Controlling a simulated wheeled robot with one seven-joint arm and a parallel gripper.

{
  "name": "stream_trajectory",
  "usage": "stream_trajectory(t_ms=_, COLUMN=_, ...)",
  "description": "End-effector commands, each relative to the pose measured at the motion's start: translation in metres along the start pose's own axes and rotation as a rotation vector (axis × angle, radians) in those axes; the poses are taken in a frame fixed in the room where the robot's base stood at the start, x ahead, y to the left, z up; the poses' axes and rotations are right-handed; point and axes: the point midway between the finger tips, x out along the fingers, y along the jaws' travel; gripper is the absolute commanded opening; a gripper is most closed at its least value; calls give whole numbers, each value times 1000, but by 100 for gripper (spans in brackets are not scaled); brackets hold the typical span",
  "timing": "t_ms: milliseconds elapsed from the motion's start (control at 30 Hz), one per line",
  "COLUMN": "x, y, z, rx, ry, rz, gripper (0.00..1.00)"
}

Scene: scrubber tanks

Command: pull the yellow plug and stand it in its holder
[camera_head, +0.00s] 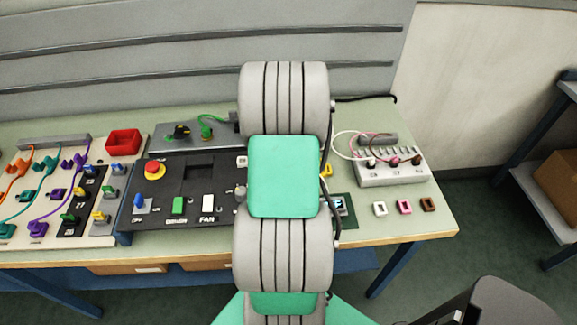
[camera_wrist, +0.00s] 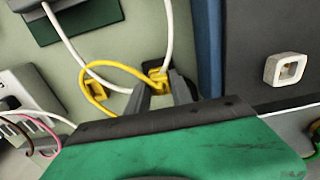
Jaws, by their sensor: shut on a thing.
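In the wrist view my gripper (camera_wrist: 160,92) is shut on the yellow plug (camera_wrist: 157,76), which shows between the two grey fingertips. A yellow cable (camera_wrist: 110,68) loops left from the plug to a small yellow block-like piece (camera_wrist: 95,91) on the green tabletop; this looks like the holder, but I cannot be sure. I cannot tell whether the plug is seated in a socket. In the head view my arm hides the gripper, and only a bit of yellow (camera_head: 327,171) shows at the arm's right edge.
A white cable (camera_wrist: 68,45) runs close to the plug and fingers. A white square ring (camera_wrist: 284,68) is on the dark panel at right.

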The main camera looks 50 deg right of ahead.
Motion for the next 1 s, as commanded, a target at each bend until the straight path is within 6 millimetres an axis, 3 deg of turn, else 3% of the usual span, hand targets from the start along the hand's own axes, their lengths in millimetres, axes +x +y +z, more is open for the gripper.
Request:
stream_trajectory(t_ms=900, x=0, y=0, z=0, rx=0, ry=0, rz=0, gripper=0)
stream_trajectory(t_ms=933, x=0, y=0, z=0, rx=0, ry=0, rz=0, gripper=28)
stream_trajectory(t_ms=1000, x=0, y=0, z=0, rx=0, ry=0, rz=0, gripper=33)
